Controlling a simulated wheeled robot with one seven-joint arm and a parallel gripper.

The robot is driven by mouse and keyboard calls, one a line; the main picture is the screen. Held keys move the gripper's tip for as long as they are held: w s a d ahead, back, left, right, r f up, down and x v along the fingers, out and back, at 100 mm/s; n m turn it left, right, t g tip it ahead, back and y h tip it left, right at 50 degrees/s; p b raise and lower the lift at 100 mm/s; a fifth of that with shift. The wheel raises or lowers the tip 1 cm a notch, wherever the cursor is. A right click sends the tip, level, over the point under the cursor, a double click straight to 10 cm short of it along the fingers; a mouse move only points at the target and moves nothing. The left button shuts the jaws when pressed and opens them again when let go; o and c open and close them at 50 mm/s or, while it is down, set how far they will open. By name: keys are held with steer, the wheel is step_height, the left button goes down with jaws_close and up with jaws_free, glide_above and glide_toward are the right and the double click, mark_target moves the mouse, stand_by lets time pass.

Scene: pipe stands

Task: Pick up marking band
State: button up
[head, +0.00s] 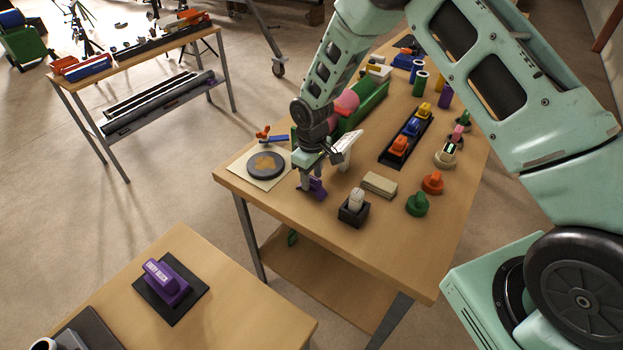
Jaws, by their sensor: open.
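My gripper (314,178) points down at the near left part of the long wooden table, with its jaws open. A small purple piece (318,189) lies right at its fingertips, partly hidden by them. I cannot tell whether it touches the fingers or sits between them. No thing here is clearly labelled as the marking band; this purple piece is the one nearest my gripper.
The table (290,207) also holds a round dark disc (266,164) on a pale sheet, a black holder (354,212) with a white piece, a beige block (379,185), a green knob (417,203) and an orange knob (432,183). A green bin (372,103) stands behind my gripper.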

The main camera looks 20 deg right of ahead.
steer(key=shift+f+p, duration=0.4)
steer(key=shift+f, duration=1.05)
steer(key=c, duration=0.8)
steer(key=shift+r, duration=0.1)
